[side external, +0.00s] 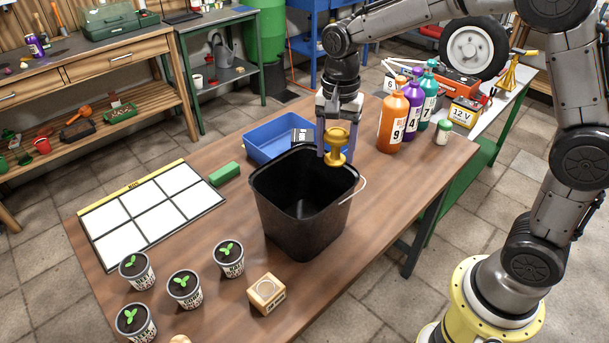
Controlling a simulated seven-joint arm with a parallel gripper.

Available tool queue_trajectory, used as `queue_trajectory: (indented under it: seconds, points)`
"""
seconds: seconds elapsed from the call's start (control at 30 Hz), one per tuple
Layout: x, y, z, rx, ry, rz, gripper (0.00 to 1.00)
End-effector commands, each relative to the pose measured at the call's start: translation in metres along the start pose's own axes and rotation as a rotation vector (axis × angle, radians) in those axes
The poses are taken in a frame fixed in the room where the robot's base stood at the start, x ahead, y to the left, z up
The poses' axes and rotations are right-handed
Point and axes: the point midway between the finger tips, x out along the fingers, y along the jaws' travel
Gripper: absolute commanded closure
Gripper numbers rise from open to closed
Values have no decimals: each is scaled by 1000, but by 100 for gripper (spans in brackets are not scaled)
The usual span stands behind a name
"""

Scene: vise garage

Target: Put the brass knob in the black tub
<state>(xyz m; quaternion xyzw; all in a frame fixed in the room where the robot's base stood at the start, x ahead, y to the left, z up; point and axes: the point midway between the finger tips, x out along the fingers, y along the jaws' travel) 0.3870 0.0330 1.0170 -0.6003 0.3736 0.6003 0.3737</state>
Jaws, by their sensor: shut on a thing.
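The brass knob (337,146) is gold-coloured, with a wide round top and a flared lower end. My gripper (336,135) points down and is shut on the knob. It holds the knob above the right rear part of the black tub's opening. The black tub (292,222) is a deep, square, open bucket with a pale wire handle on its right side. It stands upright on the wooden table. The part of its inside that shows looks empty; its far bottom is dark.
A blue tray (265,143) lies behind the tub. Several bottles, including an orange one (393,122), stand to the right. A green block (224,174), a white grid board (152,213), potted seedlings (185,288) and a wooden block (267,293) lie left and in front.

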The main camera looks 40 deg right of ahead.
Motion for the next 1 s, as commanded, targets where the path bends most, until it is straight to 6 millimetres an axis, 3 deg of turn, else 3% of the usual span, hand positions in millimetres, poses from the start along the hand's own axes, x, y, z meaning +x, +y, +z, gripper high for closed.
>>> queue_trajectory:
  seconds: [0.2,0.4,1.0]
  points:
    - [4,-39,27,-19,0,-1,100]
    - [44,-35,25,-14,-1,5,100]
    - [135,-35,24,-14,-1,2,100]
